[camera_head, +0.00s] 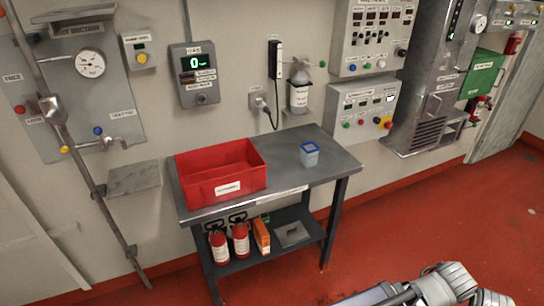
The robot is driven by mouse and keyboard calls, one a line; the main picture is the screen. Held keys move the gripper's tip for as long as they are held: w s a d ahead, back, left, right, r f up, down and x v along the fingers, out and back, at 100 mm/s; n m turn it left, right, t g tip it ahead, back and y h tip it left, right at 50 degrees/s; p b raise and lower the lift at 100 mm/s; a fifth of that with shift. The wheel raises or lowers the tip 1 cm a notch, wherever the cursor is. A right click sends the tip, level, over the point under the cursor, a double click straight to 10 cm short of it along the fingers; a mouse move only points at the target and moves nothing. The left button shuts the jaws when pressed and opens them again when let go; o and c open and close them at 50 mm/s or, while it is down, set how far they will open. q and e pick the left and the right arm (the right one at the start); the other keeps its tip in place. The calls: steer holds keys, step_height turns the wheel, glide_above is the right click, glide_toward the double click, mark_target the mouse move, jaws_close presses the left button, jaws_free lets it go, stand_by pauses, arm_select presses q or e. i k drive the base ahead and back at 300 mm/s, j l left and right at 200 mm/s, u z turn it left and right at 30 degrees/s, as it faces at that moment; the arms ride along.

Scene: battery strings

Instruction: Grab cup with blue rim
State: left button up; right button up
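The cup with the blue rim (310,158) stands upright on the grey metal table (330,170), right of the red bin. Its body is pale and its rim is blue. Nothing is touching it. Part of one of my arms (445,285) shows at the bottom right edge, well away from the table. I make out no fingertips on it. My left gripper is out of view, and no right gripper fingers show.
A red bin (222,188) fills the left half of the table top. A dispenser bottle (299,94) hangs on the wall behind the cup. Two red canisters (241,240) and an orange box (262,236) stand on the lower shelf. The red floor (420,215) to the right is clear.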

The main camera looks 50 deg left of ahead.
mark_target(309, 155)
steer(key=u, duration=1.45)
